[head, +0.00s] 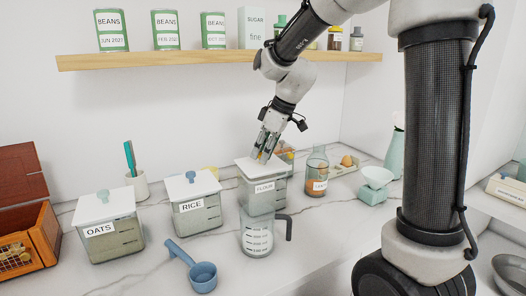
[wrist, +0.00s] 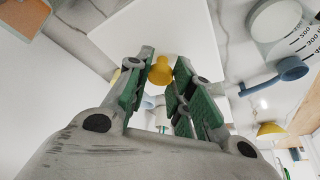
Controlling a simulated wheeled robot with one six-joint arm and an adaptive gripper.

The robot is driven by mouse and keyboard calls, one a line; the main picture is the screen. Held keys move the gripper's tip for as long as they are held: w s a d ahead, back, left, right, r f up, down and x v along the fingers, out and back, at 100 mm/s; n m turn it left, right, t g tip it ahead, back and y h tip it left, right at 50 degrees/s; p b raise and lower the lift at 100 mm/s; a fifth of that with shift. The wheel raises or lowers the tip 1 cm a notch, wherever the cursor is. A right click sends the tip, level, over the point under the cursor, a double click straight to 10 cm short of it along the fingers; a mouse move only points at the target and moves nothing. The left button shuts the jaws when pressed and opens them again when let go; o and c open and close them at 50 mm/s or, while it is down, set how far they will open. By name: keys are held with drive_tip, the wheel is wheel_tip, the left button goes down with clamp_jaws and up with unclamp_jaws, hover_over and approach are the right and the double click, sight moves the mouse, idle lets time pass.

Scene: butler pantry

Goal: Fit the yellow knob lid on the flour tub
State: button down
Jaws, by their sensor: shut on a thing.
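The flour tub (head: 262,204) is a clear box labelled FLOUR, standing on the counter between the rice tub and a glass bottle. The white square lid (head: 246,168) is at the tub's top and looks roughly level; I cannot tell whether it is fully seated. My gripper (head: 264,155) points down over the lid. In the wrist view the yellow knob (wrist: 160,71) sits between my green-padded fingers, with the white lid plate (wrist: 145,38) beyond it. My gripper is shut on the knob. The fingers largely hide the knob in the head view.
A measuring jug (head: 256,238) stands close in front of the flour tub, with a blue scoop (head: 202,277) to its left. The rice tub (head: 192,208) and oats tub (head: 108,232) stand left. A shelf (head: 190,56) runs above.

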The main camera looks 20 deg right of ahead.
drive_tip(key=shift+f, duration=0.7)
idle(1.1)
drive_tip(key=c, duration=1.2)
unclamp_jaws()
drive_tip(key=shift+o, duration=0.2)
drive_tip(key=o, duration=0.5)
drive_tip(key=shift+r, duration=0.1)
drive_tip(key=shift+r, duration=3.4)
